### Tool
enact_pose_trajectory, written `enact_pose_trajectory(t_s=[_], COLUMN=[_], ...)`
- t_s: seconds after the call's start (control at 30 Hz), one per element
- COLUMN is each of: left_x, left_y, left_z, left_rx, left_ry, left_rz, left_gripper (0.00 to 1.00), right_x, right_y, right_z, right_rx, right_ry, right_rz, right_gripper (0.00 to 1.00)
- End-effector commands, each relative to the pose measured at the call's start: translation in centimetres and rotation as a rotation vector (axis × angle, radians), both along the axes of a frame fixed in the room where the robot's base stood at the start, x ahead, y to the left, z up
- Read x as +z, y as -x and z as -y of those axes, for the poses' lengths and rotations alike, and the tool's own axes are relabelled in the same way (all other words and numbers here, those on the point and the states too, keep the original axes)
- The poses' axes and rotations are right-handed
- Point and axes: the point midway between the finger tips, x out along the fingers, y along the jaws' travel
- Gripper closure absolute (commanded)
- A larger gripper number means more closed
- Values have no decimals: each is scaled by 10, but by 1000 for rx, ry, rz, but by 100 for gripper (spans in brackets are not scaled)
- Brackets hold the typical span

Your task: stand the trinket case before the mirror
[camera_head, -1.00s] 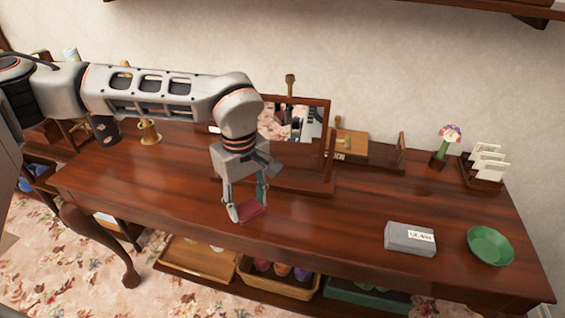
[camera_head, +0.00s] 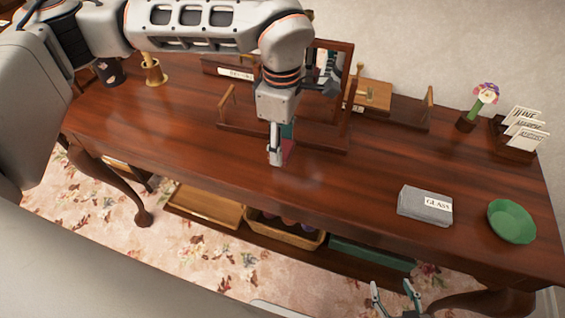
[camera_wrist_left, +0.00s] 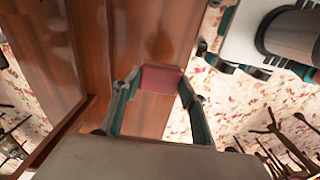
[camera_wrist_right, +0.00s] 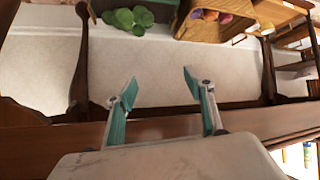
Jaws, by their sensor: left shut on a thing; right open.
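A small dark red case (camera_head: 289,148), likely the trinket case, is held between the fingers of my left gripper (camera_head: 281,154). It shows as a flat red face between the fingertips in the left wrist view (camera_wrist_left: 161,80). The mirror (camera_head: 343,97) stands in a brown wooden frame on the table, partly hidden behind my left arm. The held case is in front of the mirror's base, low over the tabletop; I cannot tell whether it touches. My right gripper (camera_head: 395,299) is open and empty, beyond the table's front edge, and also shows in the right wrist view (camera_wrist_right: 158,86).
The front middle of the table (camera_head: 350,180) is clear.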

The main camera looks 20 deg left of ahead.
Motion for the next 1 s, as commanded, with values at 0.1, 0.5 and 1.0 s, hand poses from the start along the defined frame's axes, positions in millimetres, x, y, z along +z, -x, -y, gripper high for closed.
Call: enact_pose_trajectory(t_s=[0.1,0.5,1.0], left_x=[-24,-60,-83], left_y=[1,1,0], left_z=[0,0,0], left_rx=[0,-1,-1], left_ry=[0,0,0], left_rz=[-3,-4,1], left_gripper=[79,79,79], right_x=[0,2,1], right_y=[-2,-5,-6], right_z=[1,1,2], right_rx=[-1,-1,0], right_ry=[2,3,6], right_rz=[5,12,14], right_gripper=[47,47,47])
